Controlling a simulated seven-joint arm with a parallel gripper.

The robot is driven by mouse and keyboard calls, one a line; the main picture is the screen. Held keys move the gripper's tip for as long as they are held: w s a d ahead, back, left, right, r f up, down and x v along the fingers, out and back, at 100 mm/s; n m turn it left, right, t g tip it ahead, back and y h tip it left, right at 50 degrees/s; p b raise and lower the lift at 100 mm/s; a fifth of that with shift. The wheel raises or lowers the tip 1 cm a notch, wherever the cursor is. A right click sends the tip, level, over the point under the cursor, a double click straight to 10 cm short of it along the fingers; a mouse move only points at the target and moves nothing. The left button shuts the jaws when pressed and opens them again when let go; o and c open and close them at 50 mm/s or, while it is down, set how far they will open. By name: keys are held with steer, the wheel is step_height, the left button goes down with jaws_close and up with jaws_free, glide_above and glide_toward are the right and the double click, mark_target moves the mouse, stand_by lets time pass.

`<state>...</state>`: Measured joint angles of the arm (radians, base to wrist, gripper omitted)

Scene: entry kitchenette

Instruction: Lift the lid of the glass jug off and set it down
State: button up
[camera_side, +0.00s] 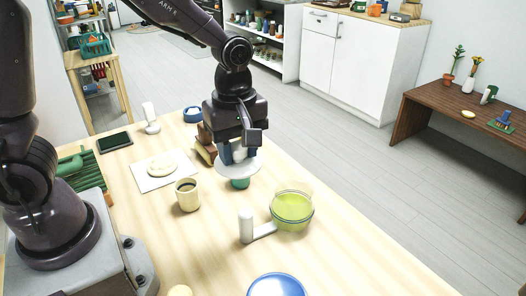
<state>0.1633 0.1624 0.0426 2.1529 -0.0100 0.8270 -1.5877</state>
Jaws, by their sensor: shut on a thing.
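The glass jug (292,208) stands on the table right of centre, with yellow-green contents and an open, clear rim. A white handle-like piece (246,226) extends from its left side. My gripper (238,154) is behind and to the left of the jug, pointing down. It is shut on the lid (238,171), a pale disc with a green part (240,184) beneath it. The fingers hide the top of the lid. I cannot tell whether the green part touches the table.
A cream mug (187,196) with dark contents stands left of the lid. A white sheet with a pale round item (162,165) lies farther left. A blue round dish (277,287) is at the front. Table right of the lid is clear.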

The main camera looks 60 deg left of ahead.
steer(key=shift+s+a+r, duration=0.1)
steer(key=shift+s+r, duration=0.3)
steer(key=shift+s, duration=0.2)
steer(key=shift+s+r, duration=0.1)
steer(key=shift+r, duration=2.8)
steer(key=d+f, duration=1.6)
steer(key=f, duration=0.3)
steer(key=shift+n, duration=0.6)
steer(key=shift+s+d+f, duration=0.1)
steer(key=shift+s+f, duration=0.1)
steer(key=shift+f, duration=1.7)
steer(key=shift+s+d+f, duration=0.1)
steer(key=shift+s+f, duration=0.1)
steer(key=shift+f, duration=1.7)
steer(key=shift+f, duration=0.15)
